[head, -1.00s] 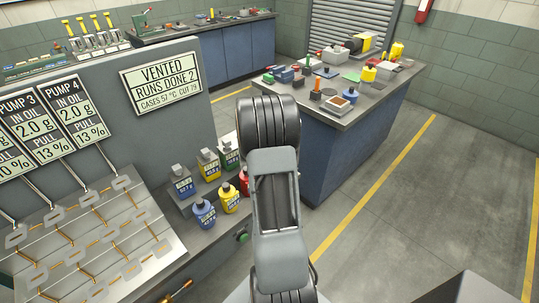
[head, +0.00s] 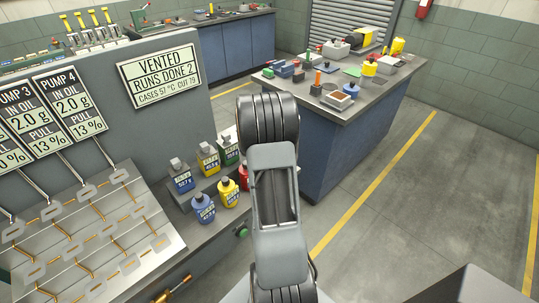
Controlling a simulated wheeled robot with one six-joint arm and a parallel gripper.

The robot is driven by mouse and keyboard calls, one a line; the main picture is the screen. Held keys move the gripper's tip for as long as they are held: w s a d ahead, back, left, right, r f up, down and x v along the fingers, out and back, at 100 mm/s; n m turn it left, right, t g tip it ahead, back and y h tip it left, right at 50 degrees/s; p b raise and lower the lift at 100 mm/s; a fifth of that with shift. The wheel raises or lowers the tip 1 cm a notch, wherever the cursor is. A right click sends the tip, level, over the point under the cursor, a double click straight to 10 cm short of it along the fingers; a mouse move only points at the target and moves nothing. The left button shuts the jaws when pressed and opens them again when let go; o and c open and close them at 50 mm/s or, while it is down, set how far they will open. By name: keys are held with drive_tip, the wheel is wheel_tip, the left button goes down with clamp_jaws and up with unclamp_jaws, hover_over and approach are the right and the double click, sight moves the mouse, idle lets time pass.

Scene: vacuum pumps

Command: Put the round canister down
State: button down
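My arm stands upright in the middle of the head view, and my gripper is out of sight, so whether it holds a canister cannot be seen. On the shelf left of my arm stand a round blue canister (head: 203,209), a round yellow canister (head: 228,193) and a red one (head: 244,178), partly hidden by my arm. Behind them stand squarer blue (head: 181,176), yellow (head: 208,160) and green (head: 229,150) canisters. On the far bench are another round blue canister (head: 351,89) and a round yellow one (head: 369,68). Which one the task means cannot be told.
The far bench (head: 340,112) is crowded with small boxes, a tray (head: 338,99) and an orange-handled item (head: 317,82). A sloped metal panel (head: 100,262) is at left. The floor (head: 445,190) to the right is open, with yellow lines.

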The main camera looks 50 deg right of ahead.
drive_tip(key=shift+f, duration=0.45)
idle(0.6)
drive_tip(key=shift+c, duration=0.8)
unclamp_jaws()
drive_tip(key=v, duration=1.3)
drive_tip(key=shift+a+r, duration=0.15)
drive_tip(key=shift+r, duration=0.2)
clamp_jaws()
drive_tip(key=shift+r, duration=0.1)
idle(0.4)
drive_tip(key=p+v, duration=0.9)
drive_tip(key=v, duration=0.2)
drive_tip(key=shift+a+r, duration=0.15)
drive_tip(key=shift+r, duration=0.2)
idle(0.4)
